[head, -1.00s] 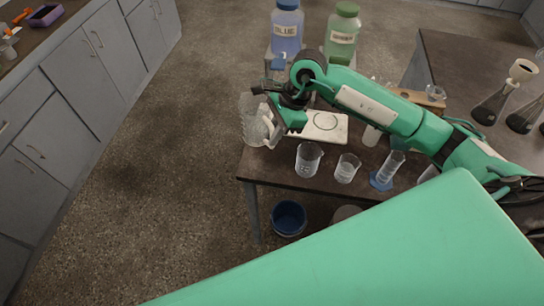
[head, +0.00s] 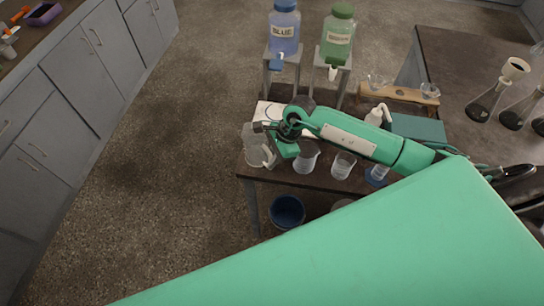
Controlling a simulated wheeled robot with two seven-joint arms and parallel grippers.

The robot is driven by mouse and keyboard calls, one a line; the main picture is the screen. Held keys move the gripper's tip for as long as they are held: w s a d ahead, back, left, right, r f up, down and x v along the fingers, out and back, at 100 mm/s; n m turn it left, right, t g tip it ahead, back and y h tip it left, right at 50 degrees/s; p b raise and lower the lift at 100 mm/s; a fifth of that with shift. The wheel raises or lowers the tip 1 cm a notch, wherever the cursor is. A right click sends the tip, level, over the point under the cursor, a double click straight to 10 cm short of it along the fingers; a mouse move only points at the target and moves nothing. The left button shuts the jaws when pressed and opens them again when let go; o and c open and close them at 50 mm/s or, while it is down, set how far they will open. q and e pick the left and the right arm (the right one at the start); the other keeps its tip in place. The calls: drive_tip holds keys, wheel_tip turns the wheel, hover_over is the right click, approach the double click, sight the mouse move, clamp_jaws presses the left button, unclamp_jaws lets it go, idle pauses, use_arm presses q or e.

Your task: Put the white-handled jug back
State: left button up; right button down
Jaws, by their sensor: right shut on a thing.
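The clear jug (head: 250,146) with a white handle is at the front left corner of the dark table (head: 312,181) in the head view. It looks upright, with its handle on the right side, toward my gripper. My right gripper (head: 271,142) is shut on the jug, at the handle side. The arm partly hides the contact. I cannot tell whether the jug's base touches the table or is a little above it. My left gripper is out of view.
A beaker (head: 305,159), another beaker (head: 343,165) and a cylinder on a blue base (head: 377,175) stand close to the right. Blue (head: 284,32) and green (head: 338,40) bottles stand on stands at the back.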

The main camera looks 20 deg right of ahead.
drive_tip(key=c, duration=1.9)
unclamp_jaws()
drive_tip(key=shift+f, duration=0.15)
drive_tip(key=o, duration=0.4)
drive_tip(key=shift+r, duration=0.3)
drive_tip(key=b+v, duration=0.3)
drive_tip(key=v, duration=0.8)
drive_tip(key=shift+d+r, duration=0.25)
drive_tip(key=shift+r, duration=0.1)
